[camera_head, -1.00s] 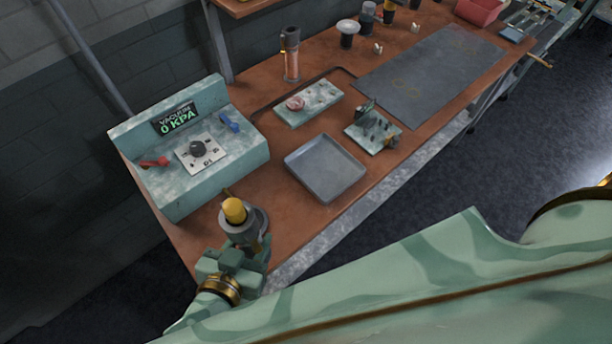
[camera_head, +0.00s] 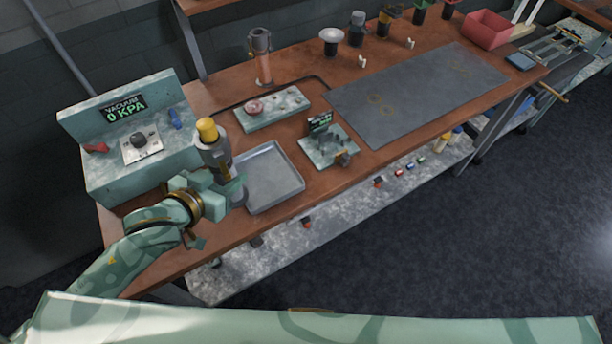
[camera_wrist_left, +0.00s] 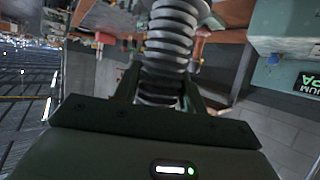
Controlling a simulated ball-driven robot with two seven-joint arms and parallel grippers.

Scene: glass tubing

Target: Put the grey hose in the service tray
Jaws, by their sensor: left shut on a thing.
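The grey hose (camera_head: 215,158) is a ribbed upright tube with a yellow end on top. Its grey coils fill the upper middle of the left wrist view (camera_wrist_left: 171,38). My left gripper (camera_head: 228,184) is shut on it. The service tray (camera_head: 285,191) is a shallow, empty-looking square grey tray on the brown bench. The hose and gripper overlap the tray's left edge in the head view, and I cannot tell how high they are above it. My right gripper is not in view.
The vacuum box (camera_head: 136,148) stands to the left of the hose. A small fixture board (camera_head: 322,150) is right of the tray, and a pale plate (camera_head: 285,104) lies behind it. A glass tube stand (camera_head: 262,60) rises at the back. The dark mat (camera_head: 420,95) is mostly bare.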

